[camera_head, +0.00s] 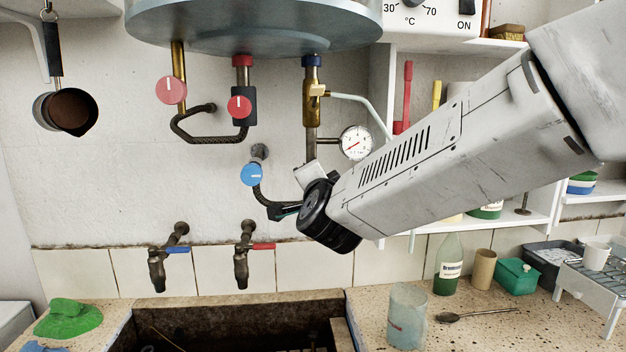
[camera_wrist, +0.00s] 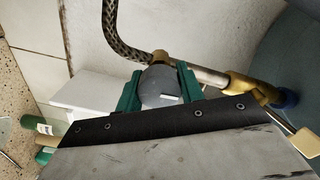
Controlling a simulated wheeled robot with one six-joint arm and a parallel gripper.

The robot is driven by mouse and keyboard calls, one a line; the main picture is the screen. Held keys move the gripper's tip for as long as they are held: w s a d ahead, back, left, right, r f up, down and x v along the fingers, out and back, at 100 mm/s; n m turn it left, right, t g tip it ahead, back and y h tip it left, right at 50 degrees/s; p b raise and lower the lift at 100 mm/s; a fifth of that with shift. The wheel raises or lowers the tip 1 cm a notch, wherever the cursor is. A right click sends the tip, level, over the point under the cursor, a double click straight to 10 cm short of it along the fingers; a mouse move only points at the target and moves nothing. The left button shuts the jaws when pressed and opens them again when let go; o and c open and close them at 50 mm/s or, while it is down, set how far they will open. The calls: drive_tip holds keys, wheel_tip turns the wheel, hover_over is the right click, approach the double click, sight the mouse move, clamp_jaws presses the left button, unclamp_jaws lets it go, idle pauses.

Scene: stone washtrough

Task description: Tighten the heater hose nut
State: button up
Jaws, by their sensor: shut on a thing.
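My gripper (camera_wrist: 159,72) has two green jaws, shut on the sides of a round grey nut (camera_wrist: 160,88) in the wrist view. The nut's face carries a short white mark. A braided hose (camera_wrist: 118,38) curves down to a brass fitting beside the nut, and a pipe runs right from there toward the heater. In the head view the dark hose (camera_head: 265,196) runs from the blue-handled valve (camera_head: 251,174) to my gripper (camera_head: 287,211), below the brass pipe (camera_head: 311,108). My wrist hides the nut there.
The heater tank (camera_head: 255,25) hangs above. A pressure gauge (camera_head: 355,142) sits close to my wrist, and a pale tube (camera_head: 362,103) runs behind my arm. Two taps (camera_head: 242,262) stand over the trough (camera_head: 180,318). A glass (camera_head: 407,315) and bottle (camera_head: 449,265) stand on the right counter.

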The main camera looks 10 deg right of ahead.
drive_tip(key=shift+a, duration=0.1)
idle(0.3)
drive_tip(key=o, duration=1)
drive_tip(key=shift+s, duration=0.1)
drive_tip(key=s, duration=0.7)
drive_tip(key=shift+s+r, duration=0.1)
drive_tip(key=shift+s, duration=0.25)
